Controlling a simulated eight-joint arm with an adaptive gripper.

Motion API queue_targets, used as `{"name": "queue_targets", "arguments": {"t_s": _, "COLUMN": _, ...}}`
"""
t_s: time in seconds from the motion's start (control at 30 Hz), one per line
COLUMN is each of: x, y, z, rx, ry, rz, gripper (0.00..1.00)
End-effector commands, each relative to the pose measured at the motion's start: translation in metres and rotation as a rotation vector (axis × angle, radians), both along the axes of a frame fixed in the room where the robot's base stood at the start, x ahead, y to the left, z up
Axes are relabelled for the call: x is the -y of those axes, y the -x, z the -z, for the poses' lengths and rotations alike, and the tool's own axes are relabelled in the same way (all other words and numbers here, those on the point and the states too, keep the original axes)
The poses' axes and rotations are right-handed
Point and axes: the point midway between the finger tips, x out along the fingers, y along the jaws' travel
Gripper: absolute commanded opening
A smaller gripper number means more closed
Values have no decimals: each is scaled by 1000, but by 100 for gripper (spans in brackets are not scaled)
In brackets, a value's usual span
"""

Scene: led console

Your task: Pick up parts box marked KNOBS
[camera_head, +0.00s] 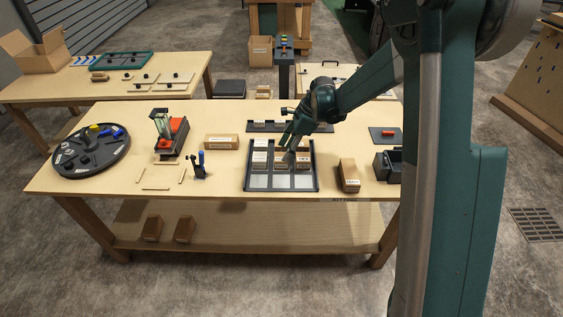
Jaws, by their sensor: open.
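Several small brown parts boxes with white labels are in view, but the lettering is too small to read, so I cannot tell which is marked KNOBS. Some stand in the back cells of a dark divided tray (317,177), among them a left box (260,159). One box (221,141) lies left of the tray and another box (348,174) stands to its right. My gripper (288,150) is open and points down above the tray's boxes, partly hiding them. I cannot tell whether it touches one.
A round dark tray (88,168), a red and green device (170,135) and thin wooden strips share the table (225,185). A dark holder (388,165) stands at the right edge. Two boxes lie on the lower shelf (270,225). The front left tabletop is fairly clear.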

Motion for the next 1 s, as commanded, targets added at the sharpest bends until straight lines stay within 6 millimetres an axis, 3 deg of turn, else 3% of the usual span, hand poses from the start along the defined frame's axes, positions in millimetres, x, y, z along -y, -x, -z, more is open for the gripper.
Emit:
{"name": "queue_targets", "arguments": {"t_s": 0.47, "x": -3, "y": 0, "z": 6, "rx": 0, "ry": 0, "rz": 0, "gripper": 44}}
{"name": "queue_targets", "arguments": {"t_s": 1.0, "x": -23, "y": 0, "z": 49, "rx": 0, "ry": 0, "rz": 0, "gripper": 44}}
